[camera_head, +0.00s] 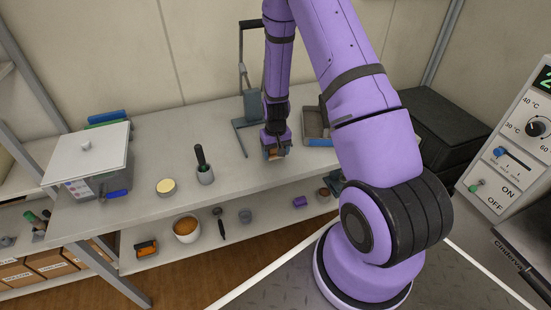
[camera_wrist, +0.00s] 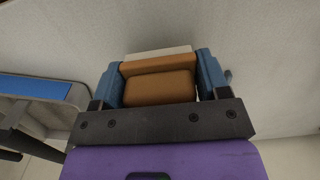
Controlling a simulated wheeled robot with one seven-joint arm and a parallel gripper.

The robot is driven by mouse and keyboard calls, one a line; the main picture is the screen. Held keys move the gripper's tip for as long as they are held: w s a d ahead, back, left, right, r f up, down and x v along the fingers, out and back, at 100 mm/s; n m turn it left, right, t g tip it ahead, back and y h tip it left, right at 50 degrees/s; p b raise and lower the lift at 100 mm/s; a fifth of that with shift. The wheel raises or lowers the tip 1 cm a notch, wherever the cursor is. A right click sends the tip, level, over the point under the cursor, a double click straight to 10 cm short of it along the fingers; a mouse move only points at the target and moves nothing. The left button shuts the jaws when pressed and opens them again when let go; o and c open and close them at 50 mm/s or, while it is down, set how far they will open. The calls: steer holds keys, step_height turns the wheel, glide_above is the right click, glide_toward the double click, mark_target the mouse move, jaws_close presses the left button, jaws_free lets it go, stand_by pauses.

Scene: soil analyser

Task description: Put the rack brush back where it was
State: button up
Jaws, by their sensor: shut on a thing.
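My gripper (camera_head: 275,152) is low over the bench top, right of its middle. In the wrist view its two blue fingers (camera_wrist: 160,80) are shut on an orange-brown block with a pale strip along its far edge, which I take to be the rack brush (camera_wrist: 158,86). In the head view only a small orange-brown part of the brush shows between the fingers. I cannot tell whether the brush touches the bench. The place where it was is not marked in these views.
On the bench (camera_head: 226,178), a grey stand with a black handle (camera_head: 246,80) is behind-left of my gripper, and a grey tray (camera_head: 318,124) is close right. The lower shelf holds a bowl (camera_head: 187,236).

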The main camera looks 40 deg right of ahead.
mark_target(275, 163)
steer(key=shift+w+f, duration=0.1)
steer(key=shift+f, duration=1.65)
steer(key=shift+f, duration=0.15)
steer(key=o, duration=0.8)
